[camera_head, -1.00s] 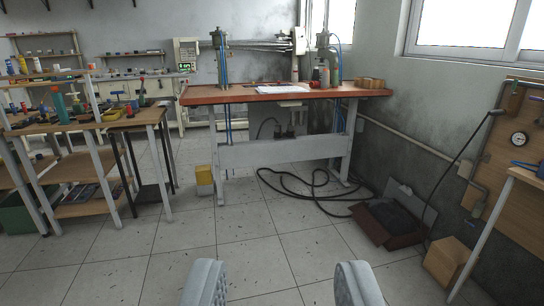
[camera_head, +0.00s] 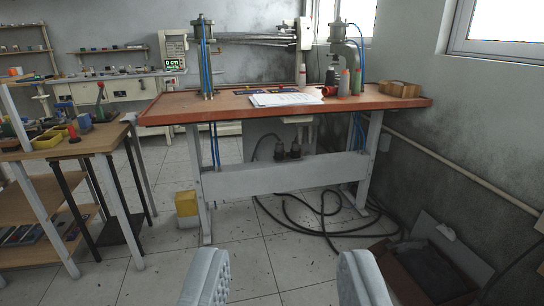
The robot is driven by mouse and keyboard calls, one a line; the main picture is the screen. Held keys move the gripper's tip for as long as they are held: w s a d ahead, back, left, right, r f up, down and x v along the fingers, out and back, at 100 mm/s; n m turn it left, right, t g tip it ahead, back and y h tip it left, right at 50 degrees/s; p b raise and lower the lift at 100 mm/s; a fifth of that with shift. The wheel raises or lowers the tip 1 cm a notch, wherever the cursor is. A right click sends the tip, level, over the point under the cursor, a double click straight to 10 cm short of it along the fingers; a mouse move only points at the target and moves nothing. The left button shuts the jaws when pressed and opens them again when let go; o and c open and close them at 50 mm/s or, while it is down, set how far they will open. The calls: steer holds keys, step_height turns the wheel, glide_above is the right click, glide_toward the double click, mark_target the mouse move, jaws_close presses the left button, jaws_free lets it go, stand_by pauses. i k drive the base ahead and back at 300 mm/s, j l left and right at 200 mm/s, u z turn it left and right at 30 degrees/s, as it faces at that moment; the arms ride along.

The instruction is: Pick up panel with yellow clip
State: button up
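My gripper (camera_head: 283,277) shows at the bottom of the view, its two grey fingers apart with nothing between them. It is well short of the red-edged workbench (camera_head: 170,119) in the middle. On the bench lie white papers (camera_head: 286,99) and some small flat dark items behind them, too small to make out. I cannot pick out a panel with a yellow clip for sure.
Two pneumatic presses stand on the bench, left (camera_head: 205,62) and right (camera_head: 347,58), with bottles beside the right one. A wooden side table (camera_head: 92,141) stands left. Black cables (camera_head: 318,215), a yellow box (camera_head: 187,205) and an open cardboard box (camera_head: 405,268) lie on the floor.

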mark_target(247, 91)
steer(key=i, duration=2.25)
steer(key=i+l+u, duration=0.1)
steer(key=i, duration=1)
steer(key=i+u, duration=0.4)
steer(key=k+l, duration=0.05)
steer(key=k, duration=0.05)
